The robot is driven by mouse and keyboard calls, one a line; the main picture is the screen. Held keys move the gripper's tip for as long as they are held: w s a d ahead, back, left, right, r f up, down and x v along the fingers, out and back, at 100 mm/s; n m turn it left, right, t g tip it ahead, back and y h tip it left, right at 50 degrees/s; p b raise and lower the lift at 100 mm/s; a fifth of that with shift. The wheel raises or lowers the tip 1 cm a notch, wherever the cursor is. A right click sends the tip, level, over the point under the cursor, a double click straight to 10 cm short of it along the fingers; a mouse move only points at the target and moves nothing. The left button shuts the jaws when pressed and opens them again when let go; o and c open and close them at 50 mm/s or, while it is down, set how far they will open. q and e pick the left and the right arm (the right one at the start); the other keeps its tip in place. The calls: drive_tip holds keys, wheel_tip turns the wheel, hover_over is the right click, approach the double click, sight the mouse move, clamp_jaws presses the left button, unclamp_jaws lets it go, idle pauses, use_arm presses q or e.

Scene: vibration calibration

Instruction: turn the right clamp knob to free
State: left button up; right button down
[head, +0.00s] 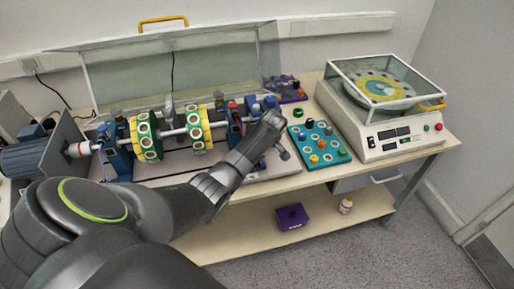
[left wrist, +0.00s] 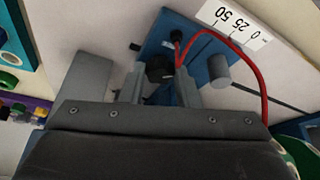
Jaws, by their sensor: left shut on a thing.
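In the left wrist view, a black knob (left wrist: 160,69) sits on a blue block (left wrist: 190,45) between the two grey fingers of my left gripper (left wrist: 160,82). The fingers are shut on this knob. A grey round post (left wrist: 218,68) stands on the same block, and a red cable (left wrist: 262,70) loops past it. In the head view, my left arm reaches across to the right end of the shaft machine, and its hand (head: 262,128) hides the knob and most of the right support. My right gripper is not in view.
A scale strip (left wrist: 232,20) marked 0, 25, 50 lies beside the block. The rotor shaft carries green-yellow discs (head: 148,136). To the right are a teal tray (head: 334,156) of parts and a lidded balance machine (head: 400,147). A clear cover (head: 230,55) stands open behind.

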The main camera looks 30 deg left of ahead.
use_arm(q)
drive_tip(key=n, duration=0.1)
drive_tip(key=n+g, duration=0.1)
drive_tip(key=shift+w+n, duration=0.25)
drive_tip(key=shift+n, duration=0.15)
drive_tip(key=shift+w+n+g+b, duration=0.1)
drive_tip(key=shift+n+g+b, duration=0.45)
drive_tip(key=shift+n, duration=0.95)
drive_tip(key=o, duration=1)
drive_tip(key=shift+r, duration=0.1)
drive_tip(key=shift+p+v, duration=1.55)
drive_tip(key=shift+v, duration=7.1)
